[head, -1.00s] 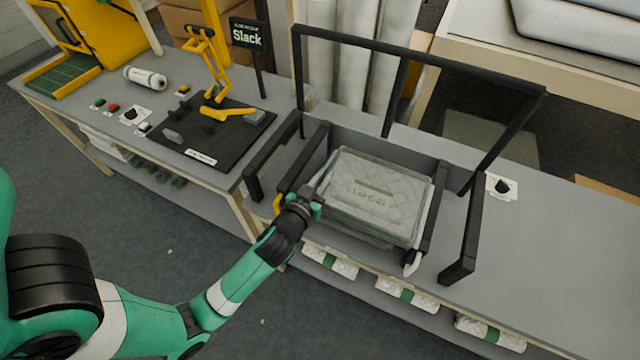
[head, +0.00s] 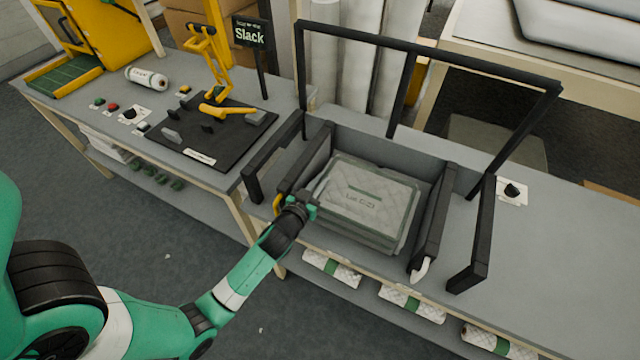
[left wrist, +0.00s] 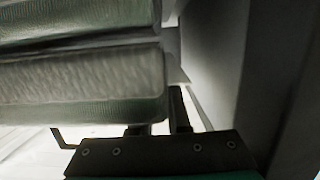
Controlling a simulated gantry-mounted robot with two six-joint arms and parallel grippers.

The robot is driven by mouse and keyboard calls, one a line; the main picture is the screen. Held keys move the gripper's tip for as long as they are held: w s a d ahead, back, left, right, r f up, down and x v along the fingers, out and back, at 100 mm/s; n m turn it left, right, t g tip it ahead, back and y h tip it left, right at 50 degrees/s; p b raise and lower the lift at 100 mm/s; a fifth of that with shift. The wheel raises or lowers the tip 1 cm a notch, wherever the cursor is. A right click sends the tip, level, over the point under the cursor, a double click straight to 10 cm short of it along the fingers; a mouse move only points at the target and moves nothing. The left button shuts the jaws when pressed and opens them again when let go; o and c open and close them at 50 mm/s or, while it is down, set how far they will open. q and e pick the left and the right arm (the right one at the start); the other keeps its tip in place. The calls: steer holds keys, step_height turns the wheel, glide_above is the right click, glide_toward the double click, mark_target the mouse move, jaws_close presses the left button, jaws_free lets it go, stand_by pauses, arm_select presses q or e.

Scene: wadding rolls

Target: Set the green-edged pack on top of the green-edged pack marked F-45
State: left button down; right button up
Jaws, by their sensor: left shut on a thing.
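The green-edged pack (head: 372,192) is grey, quilted and flat, with a lot label whose last figure is unclear. It lies level inside the black frame. My left gripper (head: 306,203) is shut on it at its near left corner. In the left wrist view the held pack (left wrist: 85,90) shows close to my fingers (left wrist: 160,125). Another green-edged pack (left wrist: 75,18) lies along it, with a thin dark line between them. I cannot read F-45 on any pack. The head view hides most of what is under the held pack. My right gripper is not in view.
Black side panels (head: 436,222) flank the pack, with a gap on the right. A tall black bar frame (head: 430,52) surrounds them. Quilted rolls (head: 412,303) lie on the lower shelf. A black mat (head: 205,135) with yellow gear and a Slack sign (head: 250,33) stand left.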

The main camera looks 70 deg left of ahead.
arm_select(q)
steer(key=shift+f+b, duration=0.15)
steer(key=shift+b, duration=0.15)
steer(key=c, duration=0.9)
jaws_free()
steer(key=shift+r+p, duration=0.4)
steer(key=shift+p, duration=0.05)
steer(key=v, duration=1.2)
steer(key=shift+f, duration=0.15)
